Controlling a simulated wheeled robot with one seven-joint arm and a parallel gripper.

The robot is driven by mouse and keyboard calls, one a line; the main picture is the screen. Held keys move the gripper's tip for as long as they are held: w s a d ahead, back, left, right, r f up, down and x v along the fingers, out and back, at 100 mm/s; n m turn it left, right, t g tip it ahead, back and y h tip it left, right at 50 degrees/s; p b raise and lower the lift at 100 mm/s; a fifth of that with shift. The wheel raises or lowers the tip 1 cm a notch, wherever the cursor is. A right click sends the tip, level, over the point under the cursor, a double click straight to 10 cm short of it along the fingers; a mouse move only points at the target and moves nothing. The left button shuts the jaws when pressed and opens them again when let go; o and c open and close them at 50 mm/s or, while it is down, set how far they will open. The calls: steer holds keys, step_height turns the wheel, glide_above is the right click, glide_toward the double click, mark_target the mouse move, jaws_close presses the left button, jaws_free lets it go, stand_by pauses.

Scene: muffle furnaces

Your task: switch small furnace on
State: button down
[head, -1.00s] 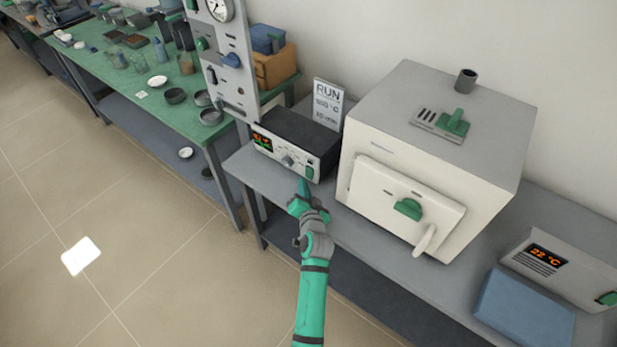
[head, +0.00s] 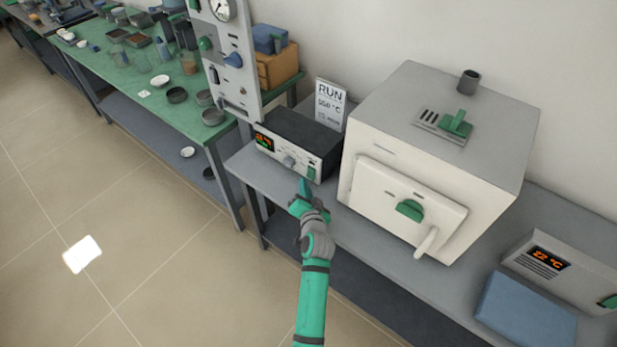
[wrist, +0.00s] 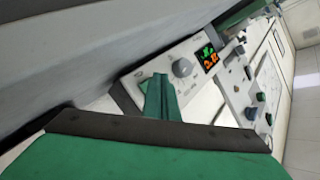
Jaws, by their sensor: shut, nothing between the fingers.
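The small furnace is the white box (head: 400,205) with a grey top, a closed front door and a green door knob (head: 410,210). To its left stands a dark control box (head: 300,133) with a lit display (head: 264,141), a grey knob (head: 288,161) and a green switch (head: 311,172). In the wrist view its display (wrist: 207,58) and knob (wrist: 181,68) show. My gripper (head: 305,187) is shut and empty, just in front of the control box's lower right face. The green fingers (wrist: 161,98) cover part of the panel in the wrist view. I cannot tell whether they touch it.
A sign reading RUN (head: 330,103) stands behind the control box. A grey panel with a gauge (head: 228,60) rises to its left. A blue block (head: 525,308) and a 22 °C unit (head: 560,268) stand at right. A green bench (head: 150,98) holds dishes.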

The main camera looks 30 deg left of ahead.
steer(key=shift+w+d, duration=0.1)
steer(key=shift+d, duration=0.1)
steer(key=shift+a, duration=0.1)
stand_by(0.4)
steer(key=shift+w, duration=0.45)
steer(key=shift+w, duration=0.1)
